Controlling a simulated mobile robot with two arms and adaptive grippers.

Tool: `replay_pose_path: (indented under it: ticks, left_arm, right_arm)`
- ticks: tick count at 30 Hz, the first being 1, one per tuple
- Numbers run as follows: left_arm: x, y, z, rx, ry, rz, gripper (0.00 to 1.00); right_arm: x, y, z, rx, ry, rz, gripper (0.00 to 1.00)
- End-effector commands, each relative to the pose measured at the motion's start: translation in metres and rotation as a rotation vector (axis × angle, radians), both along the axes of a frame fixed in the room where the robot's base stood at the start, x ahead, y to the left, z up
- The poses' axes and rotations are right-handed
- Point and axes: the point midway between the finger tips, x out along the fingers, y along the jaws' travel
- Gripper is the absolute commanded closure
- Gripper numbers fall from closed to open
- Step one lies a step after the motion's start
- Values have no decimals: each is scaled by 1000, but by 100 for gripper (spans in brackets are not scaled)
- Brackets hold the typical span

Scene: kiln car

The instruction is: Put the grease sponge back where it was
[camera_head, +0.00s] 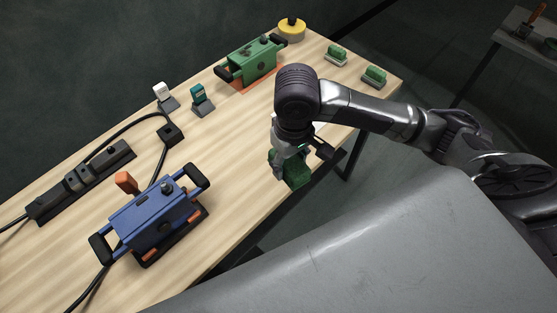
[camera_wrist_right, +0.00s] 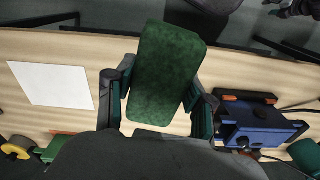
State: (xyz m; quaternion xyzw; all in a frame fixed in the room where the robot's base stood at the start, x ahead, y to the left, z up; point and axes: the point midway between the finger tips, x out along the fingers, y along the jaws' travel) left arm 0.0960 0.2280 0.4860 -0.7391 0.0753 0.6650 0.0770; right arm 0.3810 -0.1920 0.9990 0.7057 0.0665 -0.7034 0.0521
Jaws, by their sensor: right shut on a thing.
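The green sponge (camera_head: 296,174) is a dark green block near the front edge of the wooden table. My right gripper (camera_wrist_right: 158,103) is shut on it, one finger along each long side. In the wrist view the sponge (camera_wrist_right: 163,70) fills the middle and sticks out past the fingers. In the head view my right gripper (camera_head: 288,160) points down and partly covers the sponge. Whether the sponge touches the table is hard to tell. A white square sheet (camera_wrist_right: 52,85) lies on the table beside the gripper, mostly hidden in the head view. My left gripper does not show clearly.
A blue machine (camera_head: 155,221) stands front left and a green machine (camera_head: 250,62) on an orange patch at the back. Two green blocks with pale parts (camera_head: 336,54) (camera_head: 374,77) lie far right, near a yellow round thing (camera_head: 291,29). A power strip (camera_head: 82,180) and cables run along the left.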

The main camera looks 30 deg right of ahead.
Motion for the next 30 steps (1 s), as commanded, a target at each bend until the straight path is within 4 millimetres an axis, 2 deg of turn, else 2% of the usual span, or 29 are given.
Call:
replay_pose_path:
  ticks: [6,14,17,27,30]
  left_arm:
    - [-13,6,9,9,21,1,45]
    - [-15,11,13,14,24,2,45]
    - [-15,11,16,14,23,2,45]
    - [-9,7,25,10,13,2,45]
    - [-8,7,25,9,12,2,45]
  right_arm:
    - [-9,-3,-31,-4,4,100,75]
    - [-13,-5,-56,-16,2,176,75]
    - [-1,3,-65,-17,1,181,75]
    - [62,44,-109,-19,1,180,75]
    - [73,52,-118,-20,1,180,75]
